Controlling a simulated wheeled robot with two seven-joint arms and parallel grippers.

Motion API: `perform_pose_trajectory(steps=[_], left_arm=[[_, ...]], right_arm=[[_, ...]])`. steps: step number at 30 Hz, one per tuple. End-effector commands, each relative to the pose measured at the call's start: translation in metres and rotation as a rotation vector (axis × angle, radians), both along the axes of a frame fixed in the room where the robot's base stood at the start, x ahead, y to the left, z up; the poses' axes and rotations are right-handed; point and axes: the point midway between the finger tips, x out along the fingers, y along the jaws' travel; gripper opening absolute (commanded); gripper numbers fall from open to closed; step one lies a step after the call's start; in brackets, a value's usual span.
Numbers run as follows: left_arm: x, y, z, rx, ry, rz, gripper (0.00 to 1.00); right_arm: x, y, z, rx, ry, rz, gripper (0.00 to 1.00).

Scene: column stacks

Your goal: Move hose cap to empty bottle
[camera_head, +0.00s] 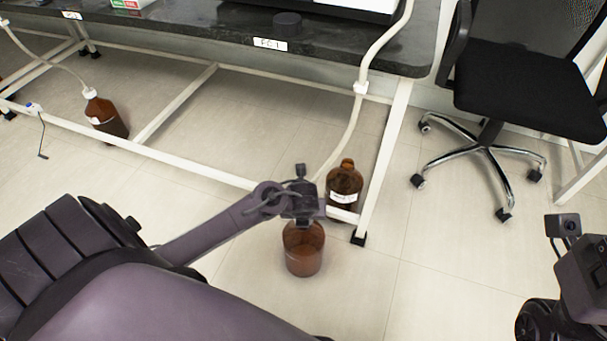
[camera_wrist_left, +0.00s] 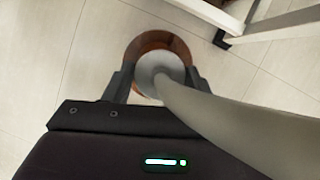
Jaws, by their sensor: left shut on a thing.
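My left gripper (camera_head: 303,212) is above a brown bottle (camera_head: 303,252) that stands upright on the floor in front of the table frame. In the left wrist view its fingers (camera_wrist_left: 159,88) are shut on the pale hose cap (camera_wrist_left: 152,66), at the end of the thick hose (camera_wrist_left: 225,125). The cap lies over the round top of the brown bottle (camera_wrist_left: 178,43); whether it touches the neck cannot be told. In the head view the gripper hides the cap. A second brown bottle (camera_head: 345,178), with a white label and no white cap, stands beside the table leg. My right arm's wrist (camera_head: 583,275) is at the right edge; its fingers are not clear.
The dark table (camera_head: 230,30) has white legs and a low white rail (camera_head: 150,150). The white hose (camera_head: 357,110) hangs from the table. Another brown bottle with a white cap (camera_head: 105,115) stands at left. A black office chair (camera_head: 520,90) is at right. Floor at lower centre right is clear.

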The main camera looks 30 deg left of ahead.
Motion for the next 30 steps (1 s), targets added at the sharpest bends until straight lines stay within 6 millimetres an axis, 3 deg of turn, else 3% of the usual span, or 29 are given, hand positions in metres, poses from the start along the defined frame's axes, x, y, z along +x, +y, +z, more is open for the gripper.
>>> perform_pose_trajectory(steps=[30], left_arm=[[-0.0003, 0.0001, -0.0005, -0.001, 0.001, 0.001, 0.29]], right_arm=[[0.0000, 0.0000, 0.0079, 0.000, 0.000, 0.000, 0.72]])
